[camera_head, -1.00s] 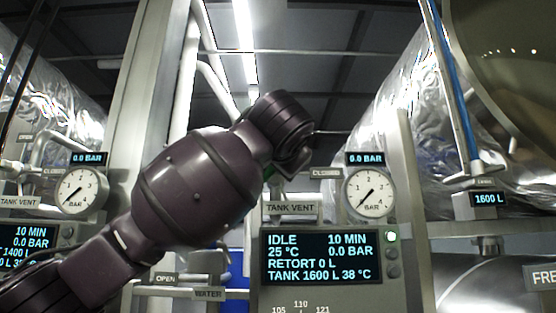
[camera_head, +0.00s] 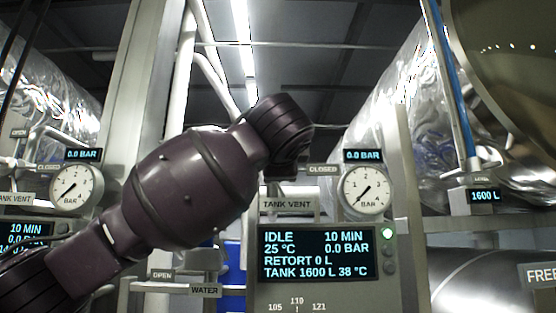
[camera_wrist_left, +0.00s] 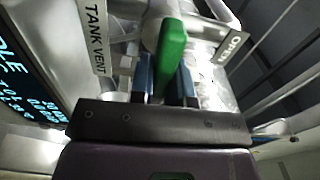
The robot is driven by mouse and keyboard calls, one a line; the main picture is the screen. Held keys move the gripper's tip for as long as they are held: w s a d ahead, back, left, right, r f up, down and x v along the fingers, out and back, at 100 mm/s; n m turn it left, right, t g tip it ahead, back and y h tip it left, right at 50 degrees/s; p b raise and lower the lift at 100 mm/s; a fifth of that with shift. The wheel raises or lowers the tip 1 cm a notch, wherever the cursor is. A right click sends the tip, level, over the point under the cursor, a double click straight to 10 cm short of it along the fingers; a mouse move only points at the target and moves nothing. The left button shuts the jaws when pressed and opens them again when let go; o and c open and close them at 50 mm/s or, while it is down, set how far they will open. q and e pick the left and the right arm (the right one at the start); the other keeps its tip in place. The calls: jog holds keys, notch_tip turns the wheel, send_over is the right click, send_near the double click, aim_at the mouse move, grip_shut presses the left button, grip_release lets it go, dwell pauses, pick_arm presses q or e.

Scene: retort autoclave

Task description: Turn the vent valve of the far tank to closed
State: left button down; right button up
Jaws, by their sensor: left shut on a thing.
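The vent valve's green handle (camera_wrist_left: 172,48) shows in the wrist view, between a TANK VENT plate (camera_wrist_left: 97,38) and an OPEN plate (camera_wrist_left: 228,48). My left gripper (camera_wrist_left: 165,80) is shut on the handle, one blue-grey finger on each side. In the head view my left wrist covers the handle and gripper. There the TANK VENT plate (camera_head: 286,204) is below the wrist, and a CLOSED plate (camera_head: 323,169) is to its right. I cannot tell the handle's exact angle. My right gripper is in neither view.
A pressure gauge (camera_head: 364,190) stands right of the valve, under a 0.0 BAR readout (camera_head: 364,155). A control screen (camera_head: 316,252) reads IDLE below. A second gauge (camera_head: 76,189) is at the left. Foil-wrapped tanks (camera_head: 420,110) and white pipes surround the spot.

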pick_arm(q)
jog(key=shift+m, duration=0.3)
jog(key=c, duration=1.1)
grip_release()
